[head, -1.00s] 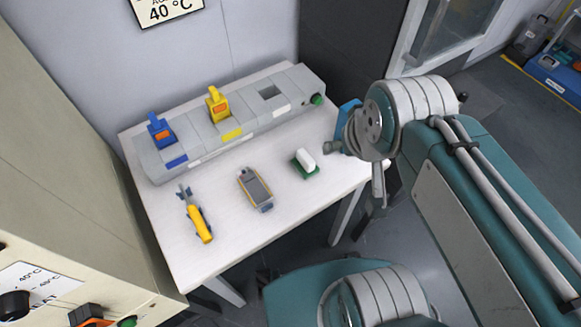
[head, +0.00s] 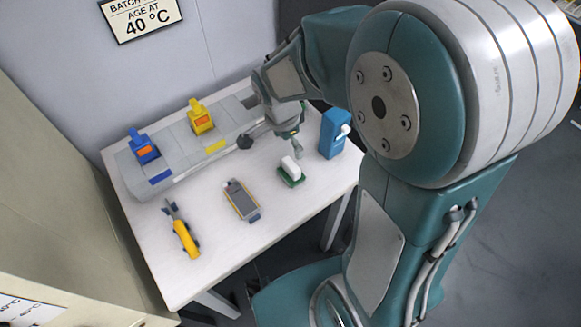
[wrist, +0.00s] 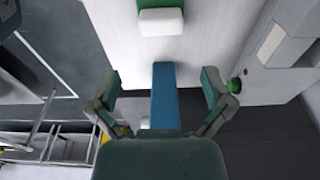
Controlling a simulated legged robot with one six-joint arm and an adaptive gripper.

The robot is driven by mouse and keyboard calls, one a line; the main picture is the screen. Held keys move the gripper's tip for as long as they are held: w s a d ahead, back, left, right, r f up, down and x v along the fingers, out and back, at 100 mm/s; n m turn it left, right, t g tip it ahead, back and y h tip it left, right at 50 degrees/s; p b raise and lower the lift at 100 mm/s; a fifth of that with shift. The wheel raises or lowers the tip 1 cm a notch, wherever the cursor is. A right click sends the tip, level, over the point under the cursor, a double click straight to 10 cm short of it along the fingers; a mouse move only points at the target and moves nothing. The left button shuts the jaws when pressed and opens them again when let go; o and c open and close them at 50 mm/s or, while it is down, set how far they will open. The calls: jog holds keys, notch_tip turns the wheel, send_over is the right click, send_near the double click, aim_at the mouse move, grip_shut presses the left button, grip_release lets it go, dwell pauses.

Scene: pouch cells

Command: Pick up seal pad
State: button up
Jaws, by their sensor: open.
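The seal pad looks to be the white block (head: 291,166) on a green base (head: 293,180), lying on the right part of the white table. In the wrist view the white block (wrist: 161,22) and a strip of its green base (wrist: 150,4) show at the top edge. My gripper (head: 271,144) is open and empty, above the table's back right, a little behind the block and apart from it. In the wrist view its two fingers (wrist: 160,88) are spread wide, with the block beyond the tips and nothing between them that they touch.
A blue upright box (head: 331,134) stands right of the block; it shows below between the fingers in the wrist view (wrist: 164,95). A grey rail (head: 180,150) holds a blue clip (head: 143,148) and yellow clip (head: 200,116). A grey device (head: 241,200) and yellow-handled tool (head: 185,238) lie left.

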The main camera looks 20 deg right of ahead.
aim_at(291, 164)
jog(key=f, duration=0.6)
jog(key=d+f, duration=0.1)
jog(key=f, duration=0.3)
jog(key=shift+w, duration=0.3)
jog(key=c, duration=0.9)
